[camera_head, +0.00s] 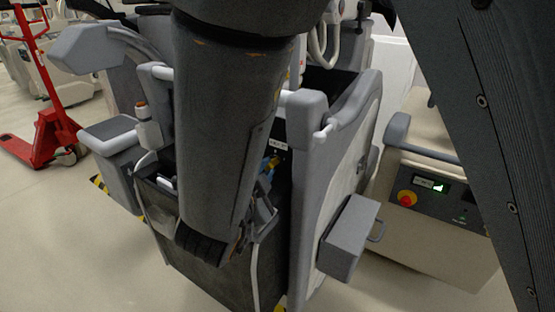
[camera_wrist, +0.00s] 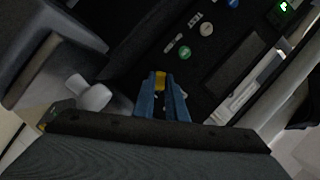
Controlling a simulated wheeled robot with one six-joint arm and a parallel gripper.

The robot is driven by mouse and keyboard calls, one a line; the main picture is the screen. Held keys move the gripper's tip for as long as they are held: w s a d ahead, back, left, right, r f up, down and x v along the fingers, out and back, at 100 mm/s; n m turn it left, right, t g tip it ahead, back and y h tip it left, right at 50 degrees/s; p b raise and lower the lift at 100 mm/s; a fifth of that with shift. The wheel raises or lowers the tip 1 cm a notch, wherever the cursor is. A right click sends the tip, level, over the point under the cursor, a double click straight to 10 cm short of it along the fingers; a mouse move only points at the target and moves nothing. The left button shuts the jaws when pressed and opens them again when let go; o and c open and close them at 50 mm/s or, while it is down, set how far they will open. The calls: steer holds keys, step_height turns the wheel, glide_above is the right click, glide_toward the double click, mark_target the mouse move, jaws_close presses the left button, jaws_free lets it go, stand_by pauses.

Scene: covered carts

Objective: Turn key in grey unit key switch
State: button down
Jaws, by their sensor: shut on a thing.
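The grey unit (camera_head: 345,125) stands in the middle of the head view, with its dark panel (camera_wrist: 225,60) filling much of the wrist view. My gripper (camera_wrist: 161,88) has blue fingers, shut on a small yellow key (camera_wrist: 160,77) at the panel. The fingers hide most of the key, and the key switch itself cannot be made out. In the head view my arm covers much of the unit, and only a bit of my gripper (camera_head: 270,170) shows beside it.
A green button (camera_wrist: 184,52), a pale button (camera_wrist: 206,29) and a blue button (camera_wrist: 233,3) sit on the panel close to my fingers. A beige unit (camera_head: 435,235) stands at right. A red pallet jack (camera_head: 45,140) stands at far left. Floor at lower left is clear.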

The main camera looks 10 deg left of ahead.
steer(key=shift+f+b, duration=0.1)
steer(key=shift+b, duration=0.3)
steer(key=shift+m+b, duration=0.3)
steer(key=shift+b, duration=0.05)
steer(key=shift+m+t+b, duration=0.3)
steer(key=shift+b, duration=0.3)
steer(key=shift+d+m+y+b, duration=0.1)
steer(key=shift+m+y+b, duration=0.25)
steer(key=shift+b, duration=0.3)
steer(key=c, duration=1.7)
jaws_free()
steer(key=shift+s, duration=0.1)
